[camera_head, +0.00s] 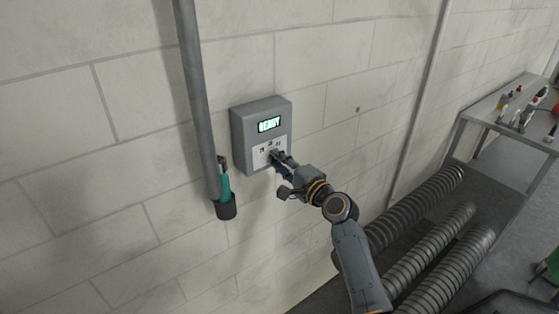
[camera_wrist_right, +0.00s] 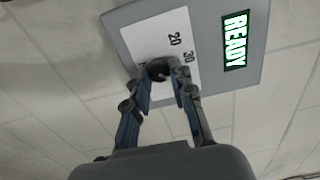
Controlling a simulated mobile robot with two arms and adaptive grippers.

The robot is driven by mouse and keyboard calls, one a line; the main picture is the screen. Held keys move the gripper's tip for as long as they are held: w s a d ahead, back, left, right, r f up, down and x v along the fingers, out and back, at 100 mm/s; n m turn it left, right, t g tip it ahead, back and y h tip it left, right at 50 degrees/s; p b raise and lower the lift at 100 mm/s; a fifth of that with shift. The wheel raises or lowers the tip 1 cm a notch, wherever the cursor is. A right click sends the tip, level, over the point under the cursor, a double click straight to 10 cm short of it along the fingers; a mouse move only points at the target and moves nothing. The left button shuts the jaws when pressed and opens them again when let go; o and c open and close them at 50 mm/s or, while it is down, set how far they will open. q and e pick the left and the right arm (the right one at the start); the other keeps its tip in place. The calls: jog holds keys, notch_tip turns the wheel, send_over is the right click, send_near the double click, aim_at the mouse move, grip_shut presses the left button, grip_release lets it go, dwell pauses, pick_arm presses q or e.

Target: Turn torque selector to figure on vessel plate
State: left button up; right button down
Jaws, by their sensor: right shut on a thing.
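A grey wall box (camera_head: 240,140) has a lit green display (camera_head: 269,124) reading READY. Below the display is a white dial plate (camera_head: 262,153) with printed figures. In the right wrist view the dial plate (camera_wrist_right: 150,45) shows 20 and 30, and another figure is partly hidden by a finger. The dark round selector knob (camera_wrist_right: 158,69) sits at the plate's edge. My right gripper (camera_wrist_right: 163,82) is shut on this knob, its fingers on either side; it also shows in the head view (camera_head: 279,160). The knob's pointer cannot be made out. No vessel plate can be identified. My left gripper is out of view.
A grey vertical pipe (camera_head: 194,90) runs left of the box. A teal-handled tool (camera_head: 226,186) stands in a dark holder (camera_head: 226,208) beside it. Large ribbed hoses (camera_head: 440,265) lie at the lower right. A bench (camera_head: 480,113) with small items stands at the far right.

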dwell(0.3)
jog(key=c, duration=1.1)
grip_release()
jog(key=shift+c, duration=0.2)
jog(key=v, duration=1.2)
jog(key=shift+f, duration=0.1)
